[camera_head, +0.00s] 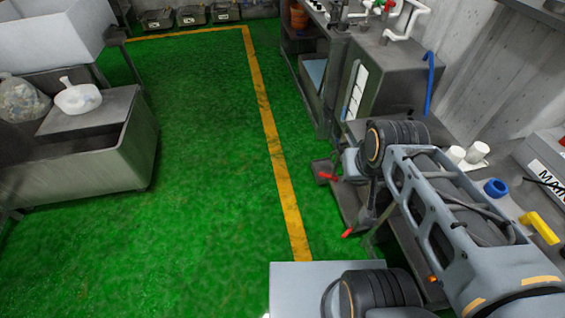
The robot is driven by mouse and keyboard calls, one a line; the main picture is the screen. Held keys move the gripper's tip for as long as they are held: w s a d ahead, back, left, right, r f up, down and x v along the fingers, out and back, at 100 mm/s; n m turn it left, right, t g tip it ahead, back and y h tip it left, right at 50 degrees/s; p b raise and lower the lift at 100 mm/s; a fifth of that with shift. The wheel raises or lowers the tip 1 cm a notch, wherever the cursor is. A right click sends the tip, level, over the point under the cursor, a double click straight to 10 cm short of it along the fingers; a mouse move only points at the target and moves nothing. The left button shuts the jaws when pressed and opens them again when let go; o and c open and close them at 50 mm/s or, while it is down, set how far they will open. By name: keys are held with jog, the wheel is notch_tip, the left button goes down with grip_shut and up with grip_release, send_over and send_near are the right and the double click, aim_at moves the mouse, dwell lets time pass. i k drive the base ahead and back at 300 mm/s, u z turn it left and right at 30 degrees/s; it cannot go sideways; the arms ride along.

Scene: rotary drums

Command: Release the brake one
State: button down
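Two small red-ended parts show low beside my arm: an upper red part (328,176) by a dark base, and a lower red tip (347,233) near the green floor. They look like lever handles, but they are small and I cannot tell which is brake one or whether it is engaged. My arm stretches over the machinery at the right and bends at a black-ringed joint just right of these parts. I cannot make out my gripper; the arm's far end is hidden or lost among dark parts below that joint.
A grey cabinet (388,88) with a blue handle (429,82) stands behind my arm. A workbench at the right holds white cups, a blue ring (496,187) and a yellow part (540,228). A grey bin (100,160) stands left. Green floor between is clear, with a yellow line (268,120).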

aim_at(335, 179)
jog(key=u, duration=0.8)
jog(key=i, duration=2.75)
jog(key=z, duration=1.25)
jog(key=i, duration=0.9)
jog(key=z, duration=0.95)
